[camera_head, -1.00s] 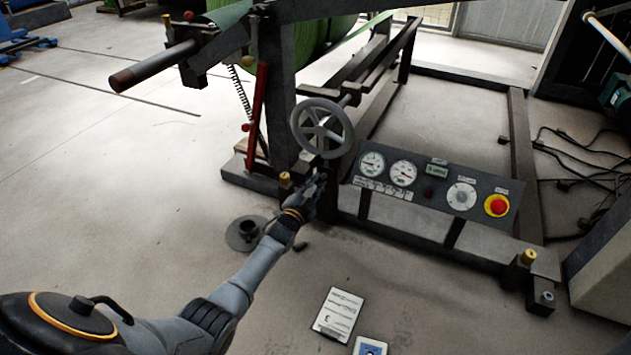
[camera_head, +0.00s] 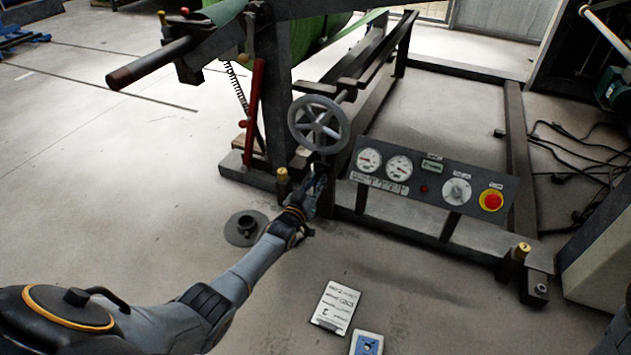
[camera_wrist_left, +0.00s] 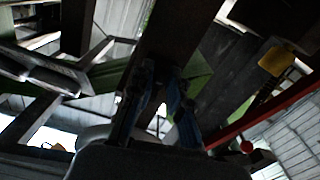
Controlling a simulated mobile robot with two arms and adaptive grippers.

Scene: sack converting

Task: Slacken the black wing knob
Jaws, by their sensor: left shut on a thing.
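My left gripper (camera_head: 318,186) reaches up to the dark frame post just below the grey handwheel (camera_head: 318,124). Its fingers are shut at the post, on what I take to be the black wing knob. The knob is hidden behind the fingers and lost against the dark metal, so its angle cannot be made out. In the left wrist view the two fingers (camera_wrist_left: 160,88) close in toward a dark beam and the shape between them is too dark to tell. My right gripper is in neither view.
A panel (camera_head: 435,183) with gauges, a dial and a red stop button (camera_head: 491,200) sits right of the gripper. A red lever (camera_head: 255,112) and a brass-coloured post (camera_head: 283,182) stand to the left. A round black base (camera_head: 246,228) and a paper sheet (camera_head: 336,307) lie on open floor.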

